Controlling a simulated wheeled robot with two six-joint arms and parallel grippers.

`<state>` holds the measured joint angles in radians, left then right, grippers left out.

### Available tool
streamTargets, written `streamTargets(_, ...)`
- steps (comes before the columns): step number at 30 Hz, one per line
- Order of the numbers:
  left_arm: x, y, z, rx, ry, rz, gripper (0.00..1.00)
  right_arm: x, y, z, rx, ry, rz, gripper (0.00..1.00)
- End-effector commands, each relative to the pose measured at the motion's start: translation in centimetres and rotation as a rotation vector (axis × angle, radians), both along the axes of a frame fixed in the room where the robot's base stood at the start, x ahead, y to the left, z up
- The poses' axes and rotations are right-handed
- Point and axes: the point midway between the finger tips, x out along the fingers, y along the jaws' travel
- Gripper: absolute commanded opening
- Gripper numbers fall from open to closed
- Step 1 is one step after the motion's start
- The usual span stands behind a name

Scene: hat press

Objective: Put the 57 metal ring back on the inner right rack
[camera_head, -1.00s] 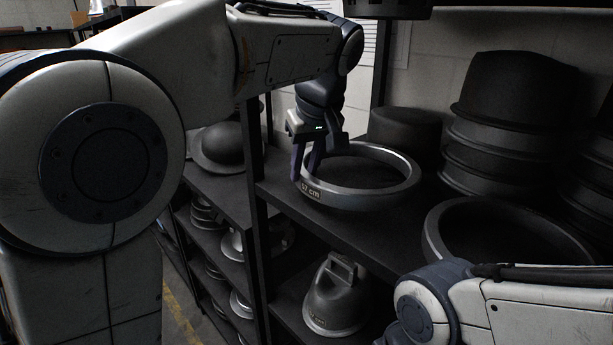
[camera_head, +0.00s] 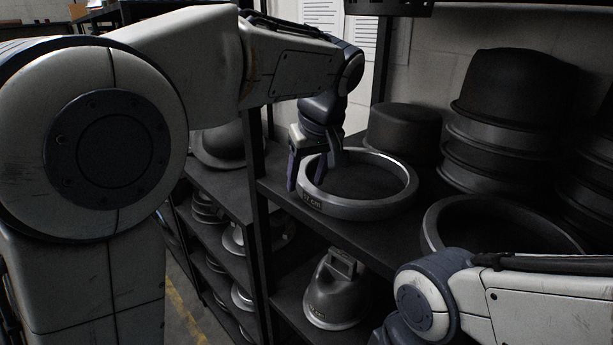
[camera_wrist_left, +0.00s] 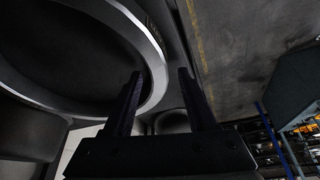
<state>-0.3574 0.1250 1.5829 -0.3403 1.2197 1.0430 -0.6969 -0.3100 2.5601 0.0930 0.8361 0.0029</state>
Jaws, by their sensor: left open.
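The metal ring marked 57 cm (camera_head: 403,200) lies flat on the upper shelf (camera_head: 345,226) of the rack, near its front left corner. It also shows in the left wrist view (camera_wrist_left: 152,55), its rim curving beside the fingers. My left gripper (camera_head: 311,176) is open at the left part of the ring's rim, one finger outside it and the other over or inside it. In the left wrist view both fingers (camera_wrist_left: 160,75) are apart with nothing held. Of my right arm, only links show at the lower right; its gripper is out of view.
Another dark ring (camera_head: 437,232) lies to the right on the same shelf. Stacked dark hat forms (camera_head: 515,90) and a lower round block (camera_head: 403,128) stand behind. A metal hat mould (camera_head: 335,290) sits on the shelf below. A black rack post (camera_head: 258,200) stands close at left.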

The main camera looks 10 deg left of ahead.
Motion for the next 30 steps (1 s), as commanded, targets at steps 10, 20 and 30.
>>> streamTargets(10, -1.3, -0.6, 4.0, -0.003, -0.005, 0.0, 0.57, 0.0, 0.0, -1.7, 0.0, 0.0, 0.001, 0.5)
streamTargets(20, -2.2, -0.9, 6.9, 0.0, 0.0, 0.0, 0.57, 0.0, 0.0, -1.8, 0.0, 0.0, 0.001, 0.5)
streamTargets(30, -2.2, -0.9, 6.9, 0.0, 0.0, 0.0, 0.57, 0.0, 0.0, -1.7, 0.0, 0.0, 0.001, 0.5)
